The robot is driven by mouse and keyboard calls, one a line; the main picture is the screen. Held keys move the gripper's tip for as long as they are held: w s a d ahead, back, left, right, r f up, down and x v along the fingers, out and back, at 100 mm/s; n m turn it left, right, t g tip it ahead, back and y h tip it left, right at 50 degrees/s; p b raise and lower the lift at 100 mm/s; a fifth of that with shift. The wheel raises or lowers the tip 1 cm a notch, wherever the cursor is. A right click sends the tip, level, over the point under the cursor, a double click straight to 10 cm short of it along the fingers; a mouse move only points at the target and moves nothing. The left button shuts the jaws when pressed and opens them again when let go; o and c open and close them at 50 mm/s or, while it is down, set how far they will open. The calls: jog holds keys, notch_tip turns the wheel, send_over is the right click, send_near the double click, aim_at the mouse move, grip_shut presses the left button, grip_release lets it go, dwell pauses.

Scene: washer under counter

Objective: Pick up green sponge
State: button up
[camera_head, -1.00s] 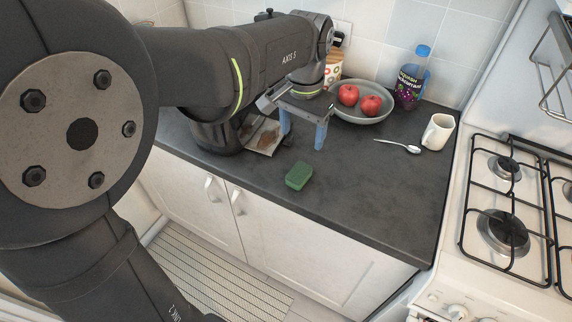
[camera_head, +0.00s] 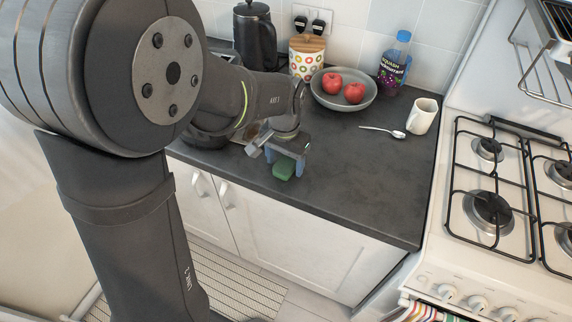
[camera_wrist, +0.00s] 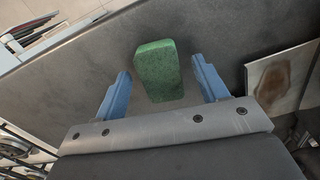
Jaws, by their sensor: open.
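The green sponge (camera_head: 284,168) lies on the dark countertop near its front edge, partly hidden by my gripper in the head view. In the wrist view the green sponge (camera_wrist: 156,70) shows between and mostly beyond the two blue fingertips. My gripper (camera_head: 286,162) points down over the sponge, with its fingers on either side. In the wrist view my gripper (camera_wrist: 160,78) is open and empty, with a gap between each finger and the sponge. I cannot tell exactly how high the fingertips are above the counter.
A grey bowl (camera_head: 322,99) with two red apples stands behind, near a bottle (camera_head: 394,62) and a patterned canister (camera_head: 305,60). A spoon (camera_head: 383,131) and a white mug (camera_head: 422,116) are to the right, before the gas stove (camera_head: 487,210). The counter right of the sponge is clear.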

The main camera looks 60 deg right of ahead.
aim_at(288, 166)
jog(key=c, duration=1.1)
jog(key=shift+o, duration=0.2)
jog(key=shift+r, duration=0.4)
jog(key=r, duration=0.2)
jog(key=s+r, duration=0.1)
jog(key=r, duration=0.1)
jog(key=shift+a, duration=0.1)
jog(key=s+a+r, duration=0.1)
jog(key=s+r, duration=0.1)
jog(key=s, duration=0.1)
jog(key=s+a+r, duration=0.2)
jog(key=s, duration=0.1)
jog(key=s+a+r, duration=0.1)
jog(key=s+r, duration=0.1)
jog(key=s, duration=0.1)
jog(key=shift+s+a, duration=0.25)
jog(key=shift+s, duration=0.1)
